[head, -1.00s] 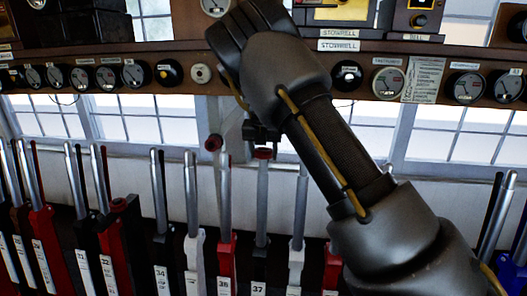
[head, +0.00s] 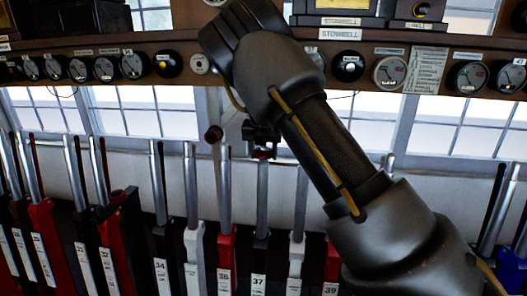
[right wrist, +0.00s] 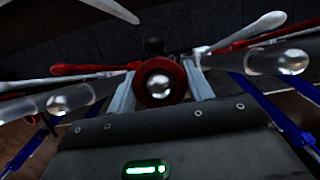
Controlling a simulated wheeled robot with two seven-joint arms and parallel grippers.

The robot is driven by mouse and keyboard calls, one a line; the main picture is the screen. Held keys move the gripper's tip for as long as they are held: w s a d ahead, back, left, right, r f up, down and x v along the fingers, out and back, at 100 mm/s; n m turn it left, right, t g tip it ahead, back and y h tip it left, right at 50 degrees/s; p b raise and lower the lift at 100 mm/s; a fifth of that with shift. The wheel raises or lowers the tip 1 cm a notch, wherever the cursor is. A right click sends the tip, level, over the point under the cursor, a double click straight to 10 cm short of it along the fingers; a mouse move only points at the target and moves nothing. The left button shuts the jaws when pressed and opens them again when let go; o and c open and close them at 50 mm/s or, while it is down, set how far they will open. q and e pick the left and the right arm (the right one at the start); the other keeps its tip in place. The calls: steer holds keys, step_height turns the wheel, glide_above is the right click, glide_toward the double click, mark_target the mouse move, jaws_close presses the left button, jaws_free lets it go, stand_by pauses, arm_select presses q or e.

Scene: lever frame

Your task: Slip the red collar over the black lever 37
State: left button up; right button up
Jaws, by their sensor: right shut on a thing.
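The red collar (head: 264,153) is in my right gripper (head: 262,138), which is shut on it. It sits at the top end of the black lever 37 (head: 262,205), whose upright metal handle rises from the plate marked 37. In the right wrist view, the collar (right wrist: 141,86) is a red ring between the two fingers (right wrist: 160,92). A shiny round lever tip (right wrist: 161,86) shows inside the ring, roughly centred. I cannot tell how far the tip goes through. My left gripper is not in view.
Lever 36 (head: 224,205), with a red base, stands close on the left, and a white lever (head: 300,205) close on the right. A round red piece (head: 214,134) is near the top of lever 36. A gauge shelf (head: 430,70) runs behind and above.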

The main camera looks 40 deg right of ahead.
steer(key=shift+f, duration=0.2)
steer(key=o, duration=1.2)
steer(key=shift+c, duration=0.2)
steer(key=shift+r, duration=0.1)
steer(key=shift+p+v, duration=2.9)
steer(key=shift+v, duration=1.6)
